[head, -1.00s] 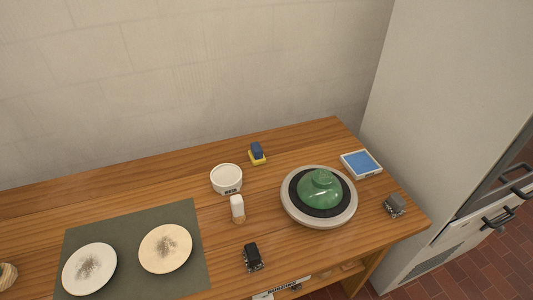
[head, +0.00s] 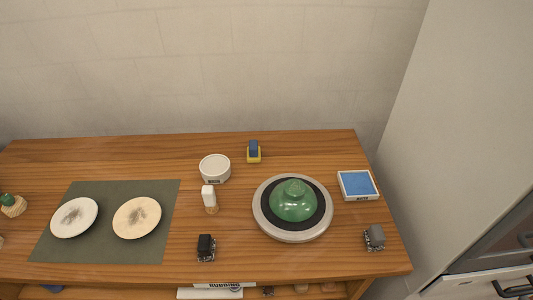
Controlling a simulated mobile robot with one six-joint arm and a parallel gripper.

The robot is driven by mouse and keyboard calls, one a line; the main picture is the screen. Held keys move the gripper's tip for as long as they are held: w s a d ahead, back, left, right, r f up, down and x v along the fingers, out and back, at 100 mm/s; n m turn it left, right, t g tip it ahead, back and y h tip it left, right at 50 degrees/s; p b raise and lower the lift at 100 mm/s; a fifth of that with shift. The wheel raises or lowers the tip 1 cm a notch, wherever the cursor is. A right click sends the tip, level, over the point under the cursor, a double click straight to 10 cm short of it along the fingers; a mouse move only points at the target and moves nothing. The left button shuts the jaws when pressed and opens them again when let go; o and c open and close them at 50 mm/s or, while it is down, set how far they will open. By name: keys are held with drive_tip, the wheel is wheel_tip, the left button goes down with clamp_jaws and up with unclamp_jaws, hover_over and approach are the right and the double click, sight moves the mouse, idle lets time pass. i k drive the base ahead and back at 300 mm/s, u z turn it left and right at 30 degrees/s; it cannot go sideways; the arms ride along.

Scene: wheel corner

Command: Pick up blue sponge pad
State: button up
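A flat square blue pad in a white frame or tray (head: 358,185) lies at the right end of the wooden table, near its right edge. A small block with a blue top and yellow base (head: 253,151) stands near the back edge of the table. I cannot tell for certain which of the two is the blue sponge pad. Both are uncovered and nothing touches them. My gripper is not in view.
A round wheel (head: 292,236) with a green dome on it stands left of the square pad. Nearby are a white bowl (head: 215,168), a white-topped tool (head: 210,199) and dark small objects (head: 205,248), (head: 374,238). Two plates lie on a green mat (head: 150,250).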

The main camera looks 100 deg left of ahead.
sight(253, 152)
drive_tip(key=u, duration=0.1)
drive_tip(key=i, duration=0.3)
drive_tip(key=z, duration=0.15)
drive_tip(key=k, duration=0.15)
drive_tip(key=u, duration=3)
drive_tip(key=k, duration=0.3)
drive_tip(key=u, duration=2)
